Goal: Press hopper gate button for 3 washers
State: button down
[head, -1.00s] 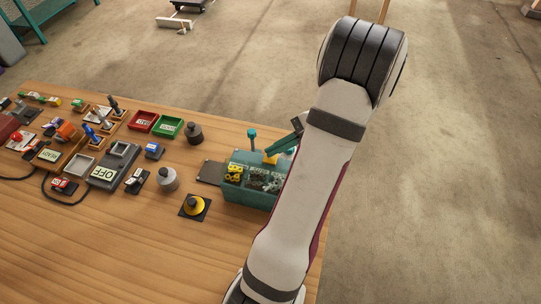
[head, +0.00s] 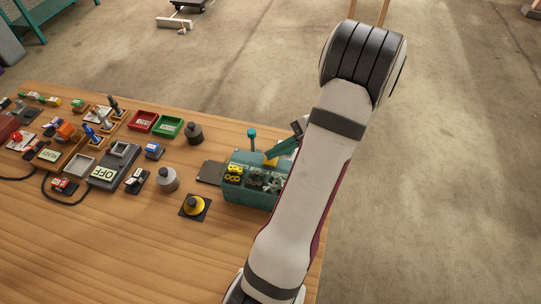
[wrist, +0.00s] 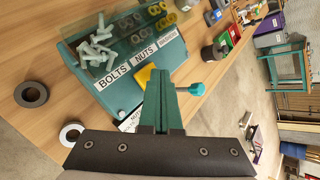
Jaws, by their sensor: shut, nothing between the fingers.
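My gripper (head: 271,155) is shut and empty, its teal fingers pointing at the hopper. It also shows in the wrist view (wrist: 153,72), its tips over a yellow gate button (wrist: 143,76). I cannot tell whether they touch it. The teal hopper (wrist: 122,92) has labels for bolts, nuts and washers, with bolts (wrist: 96,45) in one bin. In the head view the hopper (head: 246,197) is partly hidden by my arm. A dark washer-like ring (wrist: 31,94) and a pale ring (wrist: 72,133) lie flat on the table beside the hopper in the wrist view.
A teal knob on a stem (head: 252,133) stands up close beside my fingers. The front table is clear.

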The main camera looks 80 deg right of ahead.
aim_at(275, 159)
dwell(0.4)
jog(key=shift+r, duration=1.15)
jog(key=shift+r, duration=0.1)
jog(key=shift+r, duration=2.4)
jog(key=w+a+r+n+g+y, duration=0.2)
jog(key=w+a+n+g, duration=0.15)
jog(key=w+a, duration=0.45)
jog(key=w+a+r+n+g+y, duration=0.15)
jog(key=w+a+n, duration=0.4)
jog(key=a, duration=0.55)
jog(key=s+a+n+g+h, duration=0.2)
jog(key=a+n, duration=0.3)
jog(key=a, duration=0.4)
jog(key=s+a+n+g+h, duration=0.1)
jog(key=s+a+n+g, duration=0.1)
jog(key=s+a+n, duration=0.3)
jog(key=a, duration=0.4)
jog(key=shift+s+a+h, duration=0.3)
jog(key=shift+h, duration=0.05)
